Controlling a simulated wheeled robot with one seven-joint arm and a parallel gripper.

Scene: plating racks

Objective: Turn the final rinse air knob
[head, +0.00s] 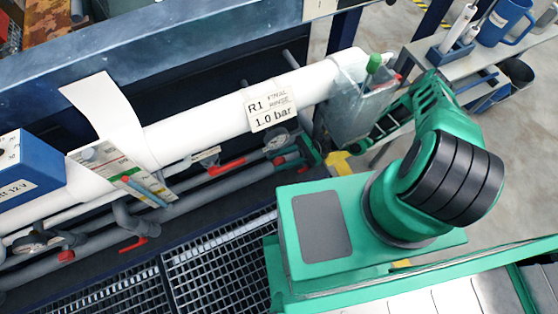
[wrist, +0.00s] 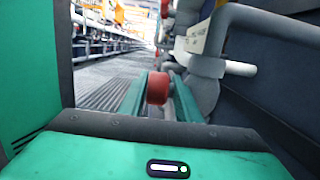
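A red round knob (wrist: 157,88) shows in the wrist view between the two green fingers of my gripper (wrist: 158,96). The fingers flank it closely, left and right; whether they press on it I cannot tell. In the head view a small red knob (head: 279,160) sits under the white pipe, below a label (head: 270,107) reading R1 final rinse, 1.0 bar. A round gauge (head: 276,140) is just above it. Green finger parts of my gripper (head: 303,152) appear just right of this knob; the rest is largely hidden behind a clear holder and my arm.
A red lever (head: 227,166) and another red handle (head: 134,243) sit on the grey pipes to the left. The clear holder (head: 358,95) with a green-capped item hangs near my arm. A blue box (head: 30,167) is at far left. Grating (head: 215,265) lies below.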

